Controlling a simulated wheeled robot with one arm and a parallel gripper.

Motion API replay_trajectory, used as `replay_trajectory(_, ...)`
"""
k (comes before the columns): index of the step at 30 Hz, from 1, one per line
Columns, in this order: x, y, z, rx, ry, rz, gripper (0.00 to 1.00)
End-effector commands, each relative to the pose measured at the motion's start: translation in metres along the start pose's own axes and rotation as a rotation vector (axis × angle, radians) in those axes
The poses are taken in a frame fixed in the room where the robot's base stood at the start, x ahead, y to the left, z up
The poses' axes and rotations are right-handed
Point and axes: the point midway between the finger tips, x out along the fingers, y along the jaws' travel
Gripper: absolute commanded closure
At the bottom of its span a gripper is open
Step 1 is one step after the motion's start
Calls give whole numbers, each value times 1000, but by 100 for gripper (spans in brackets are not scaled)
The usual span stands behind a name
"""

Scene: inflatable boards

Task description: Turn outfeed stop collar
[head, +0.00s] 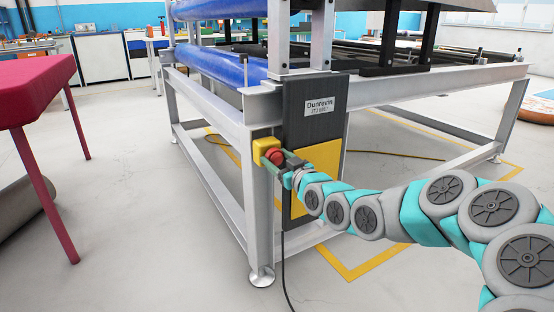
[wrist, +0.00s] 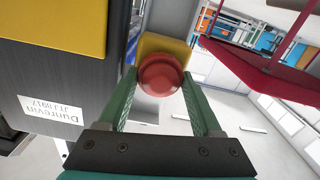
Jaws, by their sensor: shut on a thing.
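The outfeed stop collar (head: 274,156) is a round red knob on a small yellow box (head: 262,146) fixed to the machine's front leg. My gripper (head: 280,163) reaches it from the right and is shut on it. In the wrist view the red collar (wrist: 161,76) sits between the two green fingertips of my gripper (wrist: 159,80), one on each side. The yellow box (wrist: 165,44) shows behind it. Part of the collar's side is hidden by the fingers in the head view.
A black cable (head: 283,260) hangs below. A red table (head: 40,88) stands at the left. The floor between is clear.

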Motion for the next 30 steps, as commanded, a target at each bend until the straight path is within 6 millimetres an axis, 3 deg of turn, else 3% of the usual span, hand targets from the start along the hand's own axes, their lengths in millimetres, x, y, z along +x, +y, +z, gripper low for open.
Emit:
replay_trajectory(11, 0, 0, -1, 49, 0, 0, 90)
replay_trajectory(30, 0, 1, 1, 457, -1, 0, 90)
